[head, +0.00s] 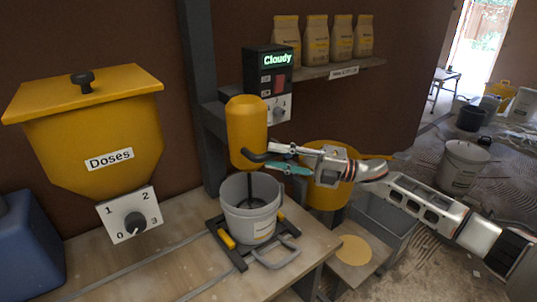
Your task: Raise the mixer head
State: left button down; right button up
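The mixer head (247,128) is a yellow-orange motor body on a dark upright column. Its black handle (256,157) sticks out at the lower front right. A dark shaft runs down from the head into a white bucket (249,222), with the paddle low inside it. My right gripper (269,158) comes in from the right at the handle's height. Its pale upper finger and teal lower finger are apart, with the handle's end at or between the tips; I cannot tell whether they touch it. My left gripper is not in view.
A control box (268,70) reading "Cloudy" is on the column. A yellow hopper (90,135) marked "Doses" with a dial (134,222) is at left. The bucket stands in a dark frame on the wooden bench (165,265). Bags (316,40) stand on a shelf above my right arm.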

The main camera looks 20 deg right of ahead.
jog(key=shift+x, duration=1.2)
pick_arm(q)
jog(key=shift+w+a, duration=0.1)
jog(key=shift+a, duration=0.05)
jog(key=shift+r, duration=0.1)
